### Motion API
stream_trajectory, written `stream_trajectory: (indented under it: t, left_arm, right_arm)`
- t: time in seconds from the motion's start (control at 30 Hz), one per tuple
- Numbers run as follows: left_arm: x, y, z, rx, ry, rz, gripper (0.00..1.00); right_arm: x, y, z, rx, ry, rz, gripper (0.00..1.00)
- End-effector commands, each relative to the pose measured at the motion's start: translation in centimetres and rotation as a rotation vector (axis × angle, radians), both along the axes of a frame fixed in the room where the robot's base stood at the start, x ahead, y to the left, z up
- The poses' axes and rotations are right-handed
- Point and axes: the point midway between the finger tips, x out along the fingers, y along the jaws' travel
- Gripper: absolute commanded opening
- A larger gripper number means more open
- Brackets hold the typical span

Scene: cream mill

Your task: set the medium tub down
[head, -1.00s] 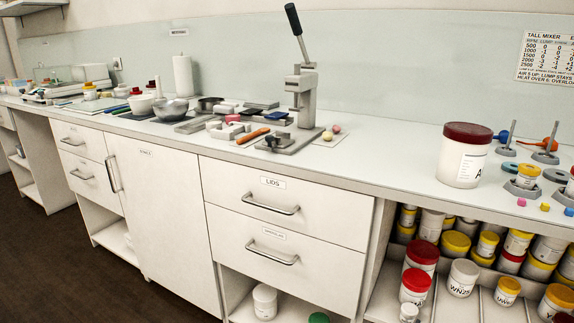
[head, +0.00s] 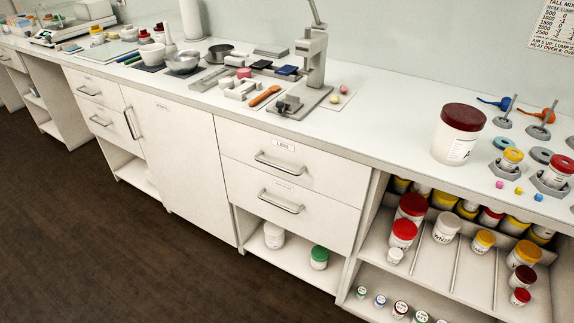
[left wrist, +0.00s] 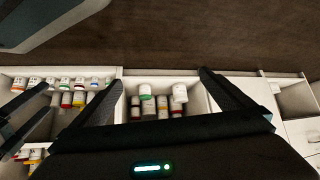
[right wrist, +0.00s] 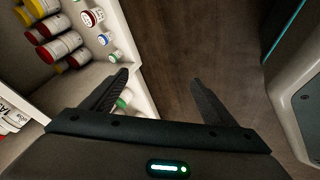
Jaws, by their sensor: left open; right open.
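A large white tub with a dark red lid (head: 460,134) stands upright on the counter at the right in the head view. Smaller white tubs stand on the shelf below, including a white-lidded tub (head: 446,227) and a red-lidded tub (head: 402,235). I cannot tell which is the medium tub. My left gripper (left wrist: 163,85) is open and empty, its fingers pointing toward a cubby with several tubs (left wrist: 160,104). My right gripper (right wrist: 158,80) is open and empty above the floor, beside a shelf and near a green-lidded tub (right wrist: 124,98). Neither gripper shows in the head view.
The counter (head: 390,145) is clear between the lever press (head: 305,75) and the large tub. Posts, rings and small tubs crowd its right end. Drawers (head: 285,168) are shut. Small jars (head: 400,308) stand on the bottom shelf. The dark floor (head: 120,250) is open in front.

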Motion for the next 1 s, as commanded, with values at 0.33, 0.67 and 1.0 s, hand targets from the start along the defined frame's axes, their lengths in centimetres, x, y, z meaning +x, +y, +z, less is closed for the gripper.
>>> stream_trajectory:
  t: [0.33,0.67,1.0]
  left_arm:
    - [-5.8,3.5,-3.8,0.069,0.257,0.046,1.0]
    - [-6.0,3.7,-4.2,0.071,0.266,0.047,1.0]
    - [-6.0,3.7,-4.2,0.071,0.266,0.047,1.0]
  right_arm:
    - [-8.7,3.4,0.0,0.38,0.143,-0.388,0.8]
    - [-9.0,3.5,-0.2,0.392,0.148,-0.404,0.8]
    - [-9.0,3.5,-0.2,0.392,0.148,-0.404,0.8]
